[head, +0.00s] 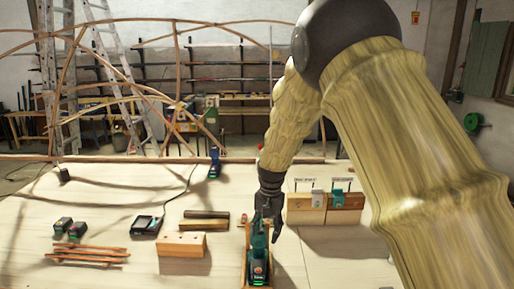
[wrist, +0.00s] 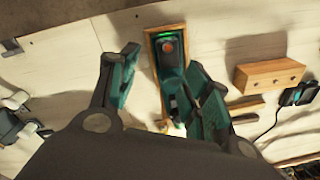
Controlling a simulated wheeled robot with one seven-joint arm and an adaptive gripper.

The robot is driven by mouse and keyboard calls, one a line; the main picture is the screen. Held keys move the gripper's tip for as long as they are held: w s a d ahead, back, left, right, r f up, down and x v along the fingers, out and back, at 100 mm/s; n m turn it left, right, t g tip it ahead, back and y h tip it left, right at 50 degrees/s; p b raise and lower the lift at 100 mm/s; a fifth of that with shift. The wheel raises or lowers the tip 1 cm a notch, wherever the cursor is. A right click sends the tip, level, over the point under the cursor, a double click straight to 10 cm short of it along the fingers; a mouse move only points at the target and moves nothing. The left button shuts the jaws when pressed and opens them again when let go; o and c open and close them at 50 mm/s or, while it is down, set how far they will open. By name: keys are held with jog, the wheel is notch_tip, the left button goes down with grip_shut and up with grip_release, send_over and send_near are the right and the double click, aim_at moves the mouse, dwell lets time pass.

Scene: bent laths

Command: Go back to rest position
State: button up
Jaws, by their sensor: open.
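My gripper (head: 268,212) points down over the front middle of the table, with its fingers just above and behind a teal and black tool (head: 259,262). In the wrist view my gripper (wrist: 163,62) has its two teal fingers spread apart, with the tool (wrist: 170,55) showing between and beyond them. The tool stands in a narrow wooden holder (wrist: 150,44) with a green light at its end. The fingers do not appear closed on it; whether the right finger touches it I cannot tell.
A wooden block with holes (head: 181,246), dark bars (head: 205,221), a charger (head: 147,226) and loose laths (head: 88,257) lie left. Two labelled wooden boxes (head: 305,215) stand right of my gripper. A bent lath frame (head: 176,60) rises along the table's back.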

jog(key=s+d+f, duration=0.3)
jog(key=s+f, duration=0.1)
jog(key=f, duration=0.4)
jog(key=s+d+f+n, duration=0.1)
jog(key=s+d+f, duration=0.3)
jog(key=f, duration=0.3)
jog(key=s+d+f, duration=0.3)
jog(key=s+f, duration=0.2)
jog(key=f, duration=0.3)
jog(key=s+d+f+n, duration=0.1)
jog(key=s+d+f, duration=0.2)
jog(key=s+f, duration=0.5)
jog(key=s+d+f+n, duration=0.1)
jog(key=s+d+f, duration=0.3)
jog(key=s, duration=0.8)
jog(key=s+d+f+n, duration=0.2)
jog(key=s+d, duration=0.1)
jog(key=s, duration=1.4)
notch_tip(320, 180, down, 10)
jog(key=b, duration=1)
jog(key=shift+a+h, duration=0.15)
jog(key=shift+h, duration=0.15)
jog(key=shift+w, duration=0.1)
